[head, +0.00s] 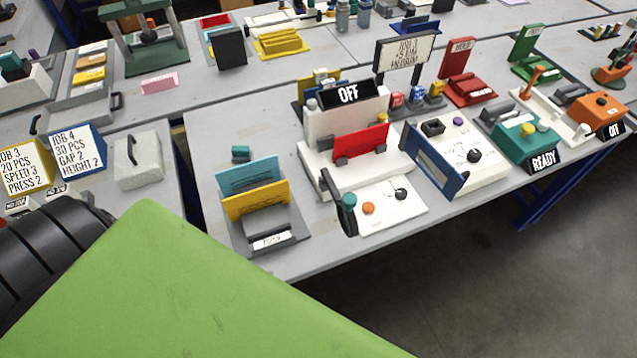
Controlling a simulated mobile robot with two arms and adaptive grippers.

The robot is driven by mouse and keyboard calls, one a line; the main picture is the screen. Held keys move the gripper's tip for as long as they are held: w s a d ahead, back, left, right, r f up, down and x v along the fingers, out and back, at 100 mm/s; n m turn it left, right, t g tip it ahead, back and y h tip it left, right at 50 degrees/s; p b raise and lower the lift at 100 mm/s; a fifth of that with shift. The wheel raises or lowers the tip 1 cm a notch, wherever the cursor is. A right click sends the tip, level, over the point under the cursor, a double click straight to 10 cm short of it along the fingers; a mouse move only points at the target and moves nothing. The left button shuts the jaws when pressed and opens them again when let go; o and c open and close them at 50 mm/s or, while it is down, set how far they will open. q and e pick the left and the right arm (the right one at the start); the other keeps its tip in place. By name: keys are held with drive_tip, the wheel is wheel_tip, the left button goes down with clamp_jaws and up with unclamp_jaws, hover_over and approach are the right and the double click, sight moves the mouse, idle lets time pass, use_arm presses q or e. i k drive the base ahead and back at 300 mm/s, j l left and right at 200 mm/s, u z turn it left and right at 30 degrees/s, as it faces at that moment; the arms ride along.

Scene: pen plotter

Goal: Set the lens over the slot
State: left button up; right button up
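No lens can be picked out for certain, and I cannot tell which opening is the slot. A white machine (318,128) with a black OFF sign (349,95) carries a red block (361,143). A white panel (385,210) in front of it has an orange button and a black knob. A dark upright piece with a green round part (348,200) stands at that panel's left edge. To the right is a white unit (470,165) with a blue front plate and a black knob. Neither gripper is in view.
A grey holder (265,225) with blue and yellow cards stands left of the white machine. A green machine (525,135) with a READY sign is at right. JOB signs (78,150) and a grey block (138,160) are at left. A large green surface covers the lower left.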

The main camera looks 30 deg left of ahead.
sight(345, 205)
drive_tip(key=i+j+u, duration=0.1)
drive_tip(key=u, duration=0.3)
drive_tip(key=i+u, duration=0.35)
drive_tip(key=k, duration=0.05)
